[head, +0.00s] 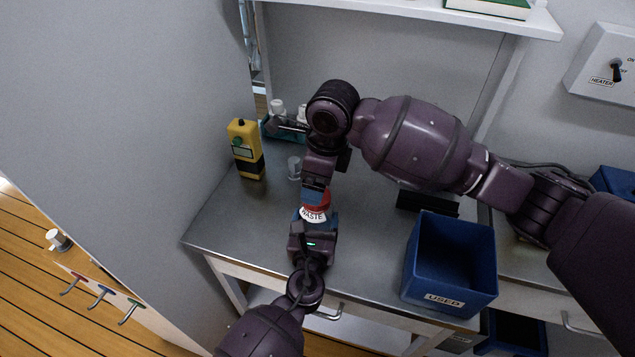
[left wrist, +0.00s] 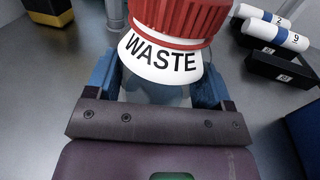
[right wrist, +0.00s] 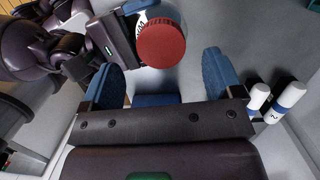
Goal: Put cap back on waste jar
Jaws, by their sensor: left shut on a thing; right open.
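The waste jar (head: 313,215) stands on the metal bench, with a white collar reading WASTE (left wrist: 160,56). Its red cap (left wrist: 180,15) sits on top of the jar; I cannot tell whether it is screwed tight. The cap also shows from above in the right wrist view (right wrist: 160,43). My left gripper (head: 312,228) is shut on the jar's clear body (left wrist: 150,92), a blue finger on each side below the collar. My right gripper (right wrist: 160,75) is open above the cap, its fingers apart and not touching it. In the head view the right arm partly hides the cap.
A blue bin marked USED (head: 450,262) stands at the bench's front right. A yellow handheld device (head: 245,148) and a small clear vessel (head: 294,168) are at the back left. A black rack (head: 428,204) lies right of the jar. White-and-blue vials (left wrist: 268,30) lie near it.

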